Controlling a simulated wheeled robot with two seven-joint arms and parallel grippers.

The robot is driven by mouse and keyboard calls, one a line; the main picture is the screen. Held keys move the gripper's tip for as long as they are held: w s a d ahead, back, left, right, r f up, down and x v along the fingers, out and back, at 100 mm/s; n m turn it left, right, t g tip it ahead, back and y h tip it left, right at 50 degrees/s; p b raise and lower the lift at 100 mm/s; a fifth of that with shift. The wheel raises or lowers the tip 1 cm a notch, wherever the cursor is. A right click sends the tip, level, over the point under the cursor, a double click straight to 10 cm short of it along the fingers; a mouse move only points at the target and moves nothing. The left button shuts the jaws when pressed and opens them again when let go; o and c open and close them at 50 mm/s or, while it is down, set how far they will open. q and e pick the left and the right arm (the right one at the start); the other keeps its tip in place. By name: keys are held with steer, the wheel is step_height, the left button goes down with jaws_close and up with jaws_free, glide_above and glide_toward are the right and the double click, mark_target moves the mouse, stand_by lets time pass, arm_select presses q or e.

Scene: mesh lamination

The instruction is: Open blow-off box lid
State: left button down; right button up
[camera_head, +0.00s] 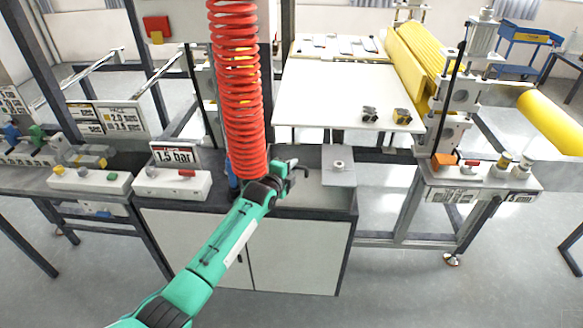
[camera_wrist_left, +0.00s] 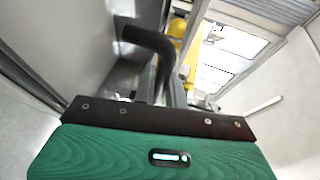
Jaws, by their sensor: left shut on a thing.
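My left gripper (camera_head: 290,169) is at the grey metal top of the cabinet, below the red coiled hose. It is shut on a dark bent handle (camera_head: 304,168), seen at its tip. In the left wrist view the black bent handle (camera_wrist_left: 150,38) rises from between the jaws and meets a grey metal panel (camera_wrist_left: 70,45) on the left. The blow-off box and its lid are partly hidden by my gripper, and I cannot tell how far the lid is open. A grey plate with a round knob (camera_head: 338,178) lies just right of the gripper. My right gripper is not in view.
The red coiled hose (camera_head: 237,90) hangs close behind my left arm. A 1.5 bar control box (camera_head: 180,186) stands to the left. Yellow rollers (camera_head: 552,122) are at the right.

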arm_select(q)
steer(key=shift+w+r+p, duration=0.2)
steer(key=shift+r+p, duration=0.25)
steer(key=shift+r, duration=0.4)
steer(key=r+g+p, duration=0.1)
steer(key=w+r+g+p, duration=0.1)
steer(key=r, duration=0.1)
steer(key=shift+w+r+n+p, duration=0.1)
steer(key=shift+r+n+p, duration=0.05)
steer(key=shift+n+p, duration=0.2)
steer(key=w+r+g+y+b, duration=0.1)
steer(key=w+r+g, duration=0.1)
steer(key=w+r, duration=0.2)
steer(key=shift+r+n+g, duration=0.4)
steer(key=shift+r+n, duration=0.05)
steer(key=shift+r, duration=0.05)
steer(key=shift+w, duration=0.1)
steer(key=c, duration=1.7)
jaws_free()
steer(key=shift+c, duration=0.2)
